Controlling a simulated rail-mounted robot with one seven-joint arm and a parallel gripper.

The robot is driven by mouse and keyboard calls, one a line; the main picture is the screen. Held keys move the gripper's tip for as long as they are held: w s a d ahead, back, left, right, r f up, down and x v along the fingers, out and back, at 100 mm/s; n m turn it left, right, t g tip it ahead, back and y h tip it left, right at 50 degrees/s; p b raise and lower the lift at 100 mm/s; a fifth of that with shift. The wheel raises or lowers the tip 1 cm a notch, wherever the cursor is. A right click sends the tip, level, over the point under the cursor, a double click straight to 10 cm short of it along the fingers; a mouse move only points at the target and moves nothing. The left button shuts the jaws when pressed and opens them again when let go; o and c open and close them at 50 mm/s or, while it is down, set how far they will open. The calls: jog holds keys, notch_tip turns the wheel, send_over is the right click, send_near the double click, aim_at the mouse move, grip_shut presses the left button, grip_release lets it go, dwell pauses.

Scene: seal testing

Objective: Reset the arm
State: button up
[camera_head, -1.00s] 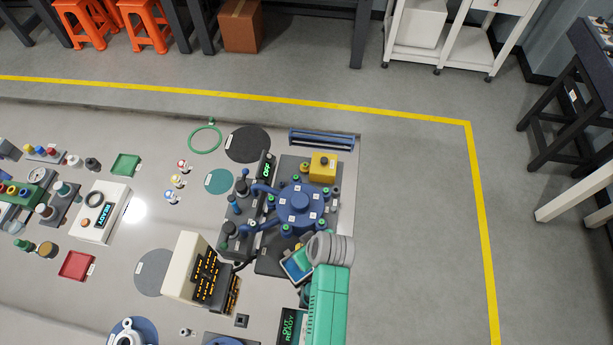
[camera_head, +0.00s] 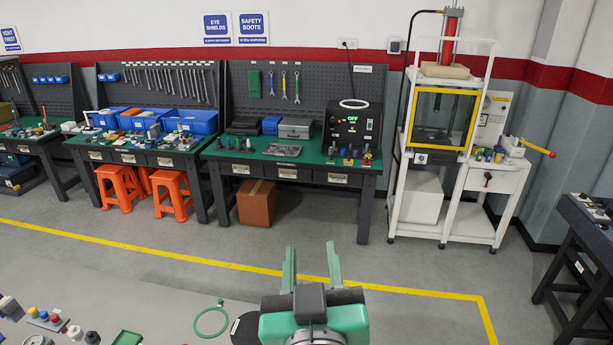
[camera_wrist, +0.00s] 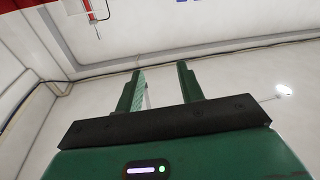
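My gripper (camera_head: 311,262) is raised at the bottom centre of the head view, above the near table. Its two green fingers stand apart and point up and away, with nothing between them. In the wrist view my gripper (camera_wrist: 160,90) also shows its fingers apart and empty, against a pale wall or ceiling surface. The fingers touch nothing in either view.
The near table (camera_head: 130,300) holds small parts and a green ring (camera_head: 211,321) at lower left. Workbenches (camera_head: 290,165) and a white press stand (camera_head: 440,130) line the back wall. Orange stools (camera_head: 170,193) and a cardboard box (camera_head: 257,202) sit below. Grey floor lies between.

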jog(key=s+r+m+t+p, duration=0.1)
jog(key=s+r+t, duration=0.2)
jog(key=s+r, duration=0.3)
jog(key=s+a+r+m+t+p, duration=0.1)
jog(key=s+r+t, duration=0.1)
jog(key=s+r, duration=0.5)
notch_tip(320, 180, up, 6)
jog(key=shift+r+t, duration=0.1)
jog(key=shift+t, duration=0.3)
